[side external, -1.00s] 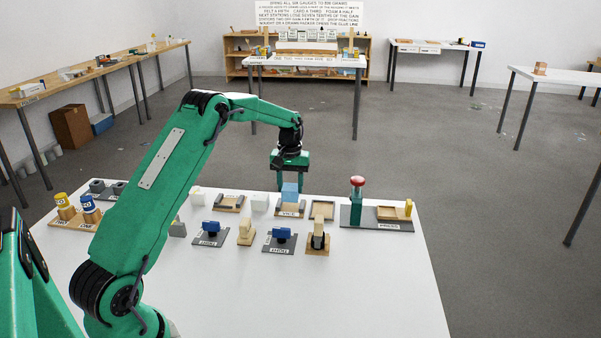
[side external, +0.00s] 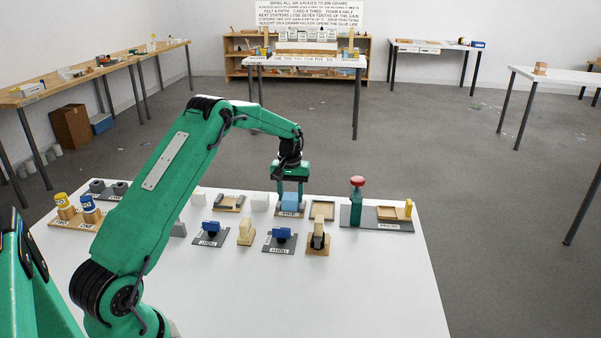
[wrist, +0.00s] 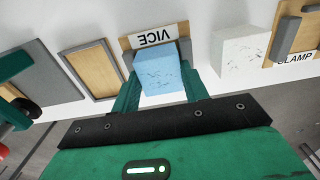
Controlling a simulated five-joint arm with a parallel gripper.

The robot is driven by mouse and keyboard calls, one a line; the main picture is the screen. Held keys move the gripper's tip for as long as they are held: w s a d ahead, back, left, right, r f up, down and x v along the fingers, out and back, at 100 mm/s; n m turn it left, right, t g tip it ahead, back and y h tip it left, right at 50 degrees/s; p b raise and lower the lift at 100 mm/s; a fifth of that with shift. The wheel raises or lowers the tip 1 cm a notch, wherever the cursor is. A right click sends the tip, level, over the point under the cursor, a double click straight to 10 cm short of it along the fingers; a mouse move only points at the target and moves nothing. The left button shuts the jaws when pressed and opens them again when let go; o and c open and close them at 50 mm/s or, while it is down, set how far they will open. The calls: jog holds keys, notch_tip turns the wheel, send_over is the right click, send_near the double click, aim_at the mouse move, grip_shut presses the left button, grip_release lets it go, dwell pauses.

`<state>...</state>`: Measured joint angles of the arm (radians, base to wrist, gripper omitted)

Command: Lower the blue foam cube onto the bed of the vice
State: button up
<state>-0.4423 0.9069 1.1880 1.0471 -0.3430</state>
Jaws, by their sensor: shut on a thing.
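The blue foam cube (side external: 290,200) is between the fingers of my green gripper (side external: 290,197). In the wrist view the cube (wrist: 160,73) sits between the two green fingers, with my gripper (wrist: 160,88) shut on it. The vice (wrist: 152,39), a wooden base with grey jaws and a VICE label, lies at the cube; in the side view the vice (side external: 288,213) is mostly hidden behind the cube and fingers. The cube is low at the vice, but I cannot tell whether its underside touches the bed.
A white block (wrist: 240,52) and the clamp station (wrist: 292,40) are on one side of the vice. An empty wooden tray (side external: 322,209) and the press with a red knob (side external: 358,183) are on the other. Blue-handled toggle stations (side external: 281,239) stand in front.

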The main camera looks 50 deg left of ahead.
dwell(0.4)
jog(key=o, duration=0.8)
jog(key=shift+o, duration=0.2)
jog(key=shift+r, duration=0.1)
jog(key=shift+r, duration=3.4)
